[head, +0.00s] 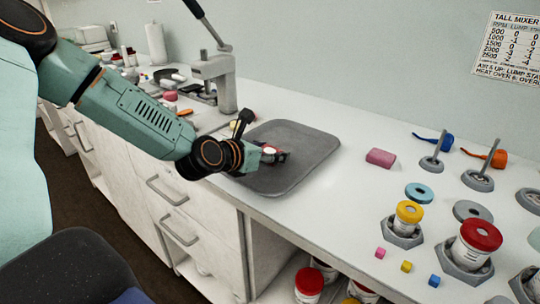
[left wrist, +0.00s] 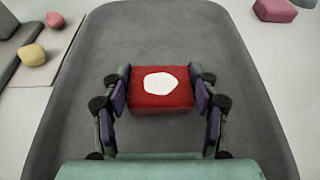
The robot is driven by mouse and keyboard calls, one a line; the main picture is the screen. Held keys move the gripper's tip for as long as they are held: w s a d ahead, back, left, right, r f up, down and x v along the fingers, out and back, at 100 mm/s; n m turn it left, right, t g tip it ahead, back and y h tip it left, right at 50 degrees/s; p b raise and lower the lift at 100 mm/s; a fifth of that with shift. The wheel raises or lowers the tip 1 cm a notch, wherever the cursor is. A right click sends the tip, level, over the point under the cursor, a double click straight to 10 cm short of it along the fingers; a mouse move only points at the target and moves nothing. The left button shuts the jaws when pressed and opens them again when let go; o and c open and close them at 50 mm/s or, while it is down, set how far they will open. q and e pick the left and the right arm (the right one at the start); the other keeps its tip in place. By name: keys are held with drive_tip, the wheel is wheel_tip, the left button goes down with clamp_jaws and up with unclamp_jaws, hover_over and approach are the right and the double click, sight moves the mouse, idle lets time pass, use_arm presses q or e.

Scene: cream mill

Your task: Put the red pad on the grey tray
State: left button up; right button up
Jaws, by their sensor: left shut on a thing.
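The red pad (left wrist: 150,101), a square block with a white patch on top, is between the fingers of my left gripper (left wrist: 161,104) in the left wrist view. The fingers press on its left and right sides, so the gripper is shut on it. In the head view my left gripper (head: 272,155) is over the left part of the grey tray (head: 310,150) and hides most of the pad. The grey tray (left wrist: 215,45) lies behind and around the pad in the left wrist view. I cannot tell whether the pad touches it. My right gripper is not in view.
A pink block (head: 381,158) lies right of the tray. A grey press (head: 217,75) stands behind it at the left. Jars with yellow (head: 410,211) and red lids (head: 481,234), and small cubes, stand at the right. Most of the tray is bare.

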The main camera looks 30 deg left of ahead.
use_arm(q)
drive_tip(key=shift+w+f, duration=0.1)
drive_tip(key=shift+w, duration=0.1)
drive_tip(key=shift+a+f, duration=0.15)
drive_tip(key=shift+a, duration=0.1)
drive_tip(key=shift+s, duration=0.15)
drive_tip(key=shift+d+b, duration=0.15)
drive_tip(key=shift+b, duration=0.2)
drive_tip(key=o, duration=0.8)
drive_tip(key=shift+f, duration=0.15)
